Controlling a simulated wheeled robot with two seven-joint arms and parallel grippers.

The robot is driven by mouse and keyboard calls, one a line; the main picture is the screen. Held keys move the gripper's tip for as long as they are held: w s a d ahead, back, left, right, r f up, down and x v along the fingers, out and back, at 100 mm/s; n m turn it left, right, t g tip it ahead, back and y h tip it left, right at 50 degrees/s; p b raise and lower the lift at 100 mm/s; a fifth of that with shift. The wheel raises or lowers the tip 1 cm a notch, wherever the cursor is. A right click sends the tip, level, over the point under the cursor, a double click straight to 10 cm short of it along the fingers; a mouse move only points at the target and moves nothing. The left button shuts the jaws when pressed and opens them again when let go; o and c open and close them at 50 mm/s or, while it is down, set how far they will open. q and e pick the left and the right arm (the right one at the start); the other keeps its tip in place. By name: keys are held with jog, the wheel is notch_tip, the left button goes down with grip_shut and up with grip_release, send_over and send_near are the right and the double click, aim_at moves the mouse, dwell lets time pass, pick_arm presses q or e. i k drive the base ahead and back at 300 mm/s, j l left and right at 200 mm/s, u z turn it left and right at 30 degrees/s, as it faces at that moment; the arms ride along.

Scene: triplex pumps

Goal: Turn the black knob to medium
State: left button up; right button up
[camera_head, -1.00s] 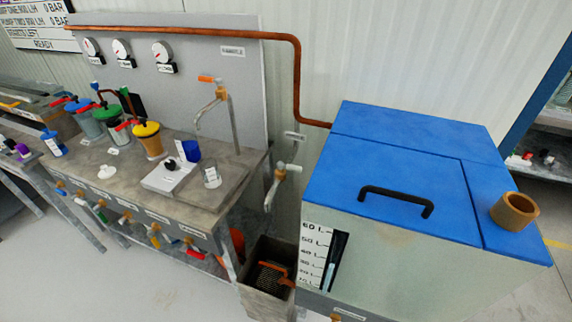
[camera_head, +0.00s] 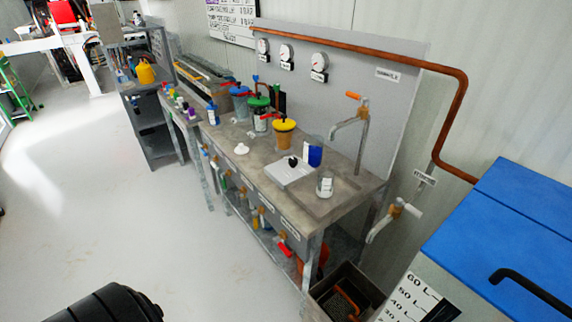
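The black knob (camera_head: 292,161) sits on a pale flat box (camera_head: 289,174) on the grey workbench, near the middle of the view. It is small, and I cannot read its setting from here. A blue cup (camera_head: 315,156) stands just right of it and a clear jar with a white label (camera_head: 325,184) stands in front to the right. Neither of my grippers shows. A dark rounded part, likely mine, shows at the bottom left, well apart from the bench.
The workbench (camera_head: 350,199) has a tap (camera_head: 352,125) at its right end. A grey bin (camera_head: 346,291) and a blue-lidded tank (camera_head: 510,225) stand to the right. Yellow-lidded (camera_head: 283,134) and green-lidded (camera_head: 258,113) pots stand behind the knob. The floor (camera_head: 130,210) at left is clear.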

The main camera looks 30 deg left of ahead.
aim_at(292, 161)
jog(key=i+j+z, duration=0.1)
jog(key=j+z, duration=0.25)
jog(key=j, duration=1.4)
